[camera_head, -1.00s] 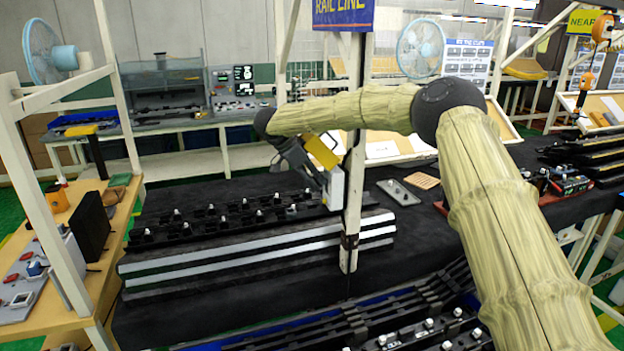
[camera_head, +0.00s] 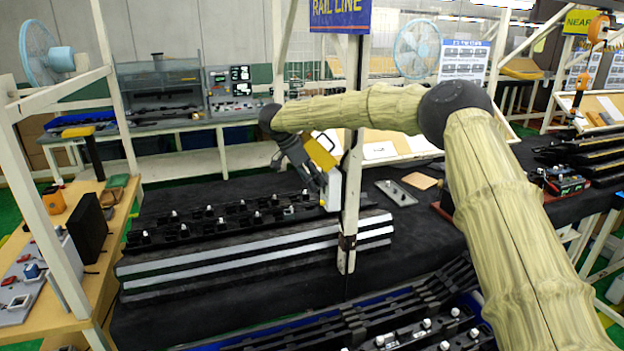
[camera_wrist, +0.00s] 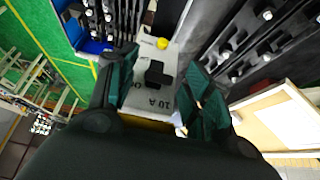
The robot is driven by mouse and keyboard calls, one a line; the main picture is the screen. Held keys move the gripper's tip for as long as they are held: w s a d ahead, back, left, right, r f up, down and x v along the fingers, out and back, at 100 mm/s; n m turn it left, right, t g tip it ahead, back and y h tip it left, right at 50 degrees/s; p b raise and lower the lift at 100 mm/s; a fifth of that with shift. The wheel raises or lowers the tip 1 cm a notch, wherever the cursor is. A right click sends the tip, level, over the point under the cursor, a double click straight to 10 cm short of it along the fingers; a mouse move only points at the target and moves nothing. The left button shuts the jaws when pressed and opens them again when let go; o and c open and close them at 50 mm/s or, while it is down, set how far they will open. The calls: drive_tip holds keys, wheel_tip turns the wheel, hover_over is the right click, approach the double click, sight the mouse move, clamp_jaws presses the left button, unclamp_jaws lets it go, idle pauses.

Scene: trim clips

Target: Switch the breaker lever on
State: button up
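The breaker is a pale grey box (camera_head: 333,190) on the white upright post, partly hidden behind my gripper (camera_head: 314,177). In the wrist view, the breaker face (camera_wrist: 150,100) carries a "10 A" marking and a yellow round part (camera_wrist: 162,43). Its black lever (camera_wrist: 156,73) stands out from the middle of the face. My gripper (camera_wrist: 160,76) is open, with one dark green finger on each side of the lever. A gap shows between the lever and each finger. I cannot tell whether the fingers touch the box.
The white post (camera_head: 352,220) rises close beside my gripper. Black rails with several clips (camera_head: 230,217) lie on the dark table below. A grey plate (camera_head: 397,192) lies right of the post. A wooden side table (camera_head: 110,235) stands at the left.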

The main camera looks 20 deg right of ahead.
drive_tip(key=v, duration=1.2)
idle(0.3)
